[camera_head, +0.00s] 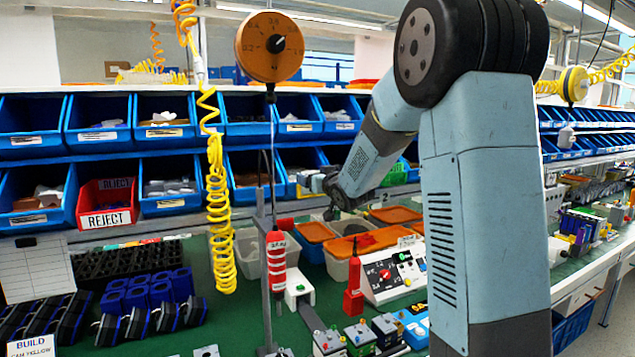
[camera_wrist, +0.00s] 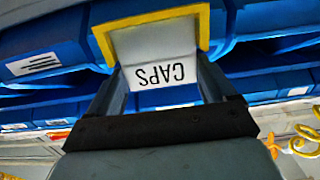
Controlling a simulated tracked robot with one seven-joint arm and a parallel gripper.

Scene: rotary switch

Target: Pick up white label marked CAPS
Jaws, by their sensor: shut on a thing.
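The white label marked CAPS (camera_wrist: 158,74) shows upside down in the wrist view, its black letters clear. It sits between the two fingers of my gripper (camera_wrist: 160,60), which is shut on it. A yellow frame (camera_wrist: 204,28) borders the label's top and sides in that view; I cannot tell whether the label touches it. In the head view my gripper (camera_head: 316,181) is in front of the lower row of blue bins, near the middle. The label is too small to make out there.
Blue bins (camera_head: 98,118) line the shelves behind, with a red REJECT bin (camera_head: 107,204) at left. A yellow coiled cord (camera_head: 218,200) hangs left of the gripper. Orange-lidded tubs (camera_head: 314,232) and a switch box (camera_head: 388,273) stand on the green bench below.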

